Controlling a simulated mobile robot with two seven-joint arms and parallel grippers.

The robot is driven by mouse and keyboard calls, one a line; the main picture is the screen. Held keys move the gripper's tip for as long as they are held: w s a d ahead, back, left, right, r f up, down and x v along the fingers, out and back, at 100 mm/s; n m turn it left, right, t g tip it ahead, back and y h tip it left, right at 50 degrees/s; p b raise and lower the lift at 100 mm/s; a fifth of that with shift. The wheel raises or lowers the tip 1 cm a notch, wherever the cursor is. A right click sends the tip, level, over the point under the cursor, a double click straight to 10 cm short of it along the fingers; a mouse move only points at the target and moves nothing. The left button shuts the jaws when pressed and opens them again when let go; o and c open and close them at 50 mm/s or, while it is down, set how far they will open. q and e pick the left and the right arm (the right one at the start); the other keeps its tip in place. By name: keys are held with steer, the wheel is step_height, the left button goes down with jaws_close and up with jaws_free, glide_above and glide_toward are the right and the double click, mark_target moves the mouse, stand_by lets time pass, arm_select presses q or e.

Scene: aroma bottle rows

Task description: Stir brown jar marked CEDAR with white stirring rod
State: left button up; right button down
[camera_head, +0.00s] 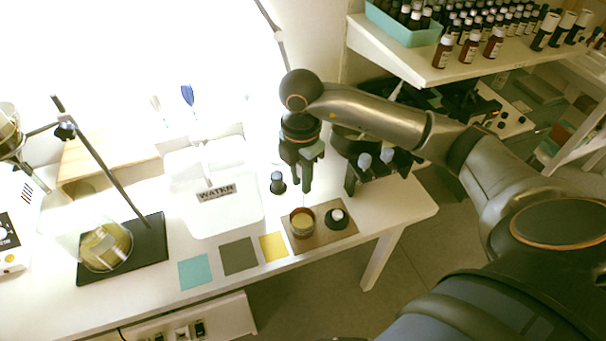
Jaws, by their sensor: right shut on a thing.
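My right gripper (305,188) points straight down just above a brown jar (302,224). It is shut on what looks like the thin white stirring rod, only faintly visible below the fingertips toward the jar. I cannot tell whether the rod's tip touches the contents. The brown jar is open and upright, with yellowish contents, on a brown mat (325,238). No CEDAR label can be read at this size. A dark round piece with a white centre (338,217) lies on the mat just right of the jar. My left gripper is not in view.
A small dark bottle (277,184) stands left of the gripper. A white container marked WATER (214,210) is further left. Teal (194,272), grey-brown (238,256) and yellow (273,247) squares lie along the front edge. A dark rack (376,172) stands right of the gripper.

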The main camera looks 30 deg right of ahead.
mark_target(302, 207)
steer(key=shift+f+b, duration=2.85)
steer(key=shift+f, duration=1.1)
steer(key=shift+f+b, duration=0.4)
steer(key=shift+f, duration=0.5)
steer(key=shift+d, duration=0.1)
